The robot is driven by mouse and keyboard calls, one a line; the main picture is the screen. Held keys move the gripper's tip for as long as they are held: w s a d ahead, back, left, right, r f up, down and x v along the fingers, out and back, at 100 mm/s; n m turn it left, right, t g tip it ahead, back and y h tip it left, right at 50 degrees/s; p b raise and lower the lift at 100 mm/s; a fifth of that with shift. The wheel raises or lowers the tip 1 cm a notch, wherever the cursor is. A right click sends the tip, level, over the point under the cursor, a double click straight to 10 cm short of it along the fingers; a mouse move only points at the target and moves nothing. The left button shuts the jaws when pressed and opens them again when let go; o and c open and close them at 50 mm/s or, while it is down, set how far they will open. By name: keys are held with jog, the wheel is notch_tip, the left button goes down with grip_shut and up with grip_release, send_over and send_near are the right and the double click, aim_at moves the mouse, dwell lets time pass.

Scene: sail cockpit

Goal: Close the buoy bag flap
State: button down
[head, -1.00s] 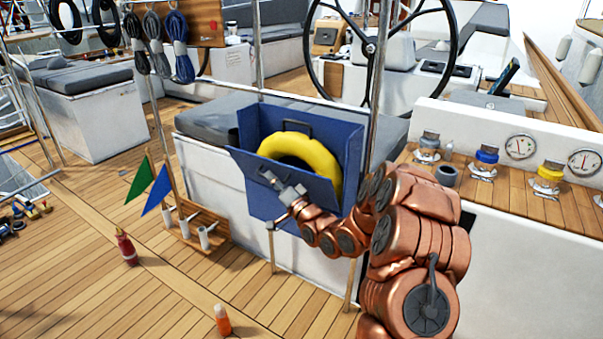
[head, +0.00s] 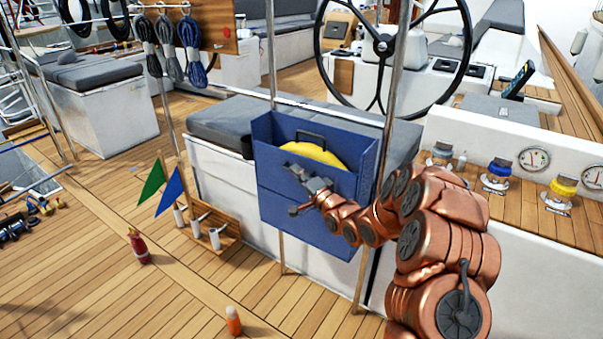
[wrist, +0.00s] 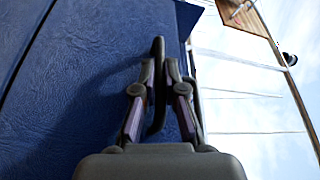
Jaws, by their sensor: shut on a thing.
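The blue buoy bag (head: 366,160) hangs upright at the front of the grey-cushioned bench. Its blue front flap (head: 272,174) stands nearly upright across the bag's mouth and hides the lower part of the yellow buoy (head: 322,153). The buoy's top still shows above the flap's edge. My gripper (head: 293,170) is in front of the flap and is shut on a thin dark bar, seemingly the flap handle (wrist: 157,82). In the wrist view the flap's blue face (wrist: 70,80) fills the left side.
A metal post (head: 393,100) rises just right of the bag. Two small flags, green (head: 151,183) and blue (head: 169,191), stand in a wooden rack to the left. A red bottle (head: 138,246) and an orange bottle (head: 233,321) stand on the deck.

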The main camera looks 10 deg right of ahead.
jog(key=shift+w+d+r, duration=0.1)
jog(key=shift+r, duration=0.05)
jog(key=c, duration=1.2)
grip_release()
jog(key=shift+c, duration=0.2)
jog(key=v, duration=1.2)
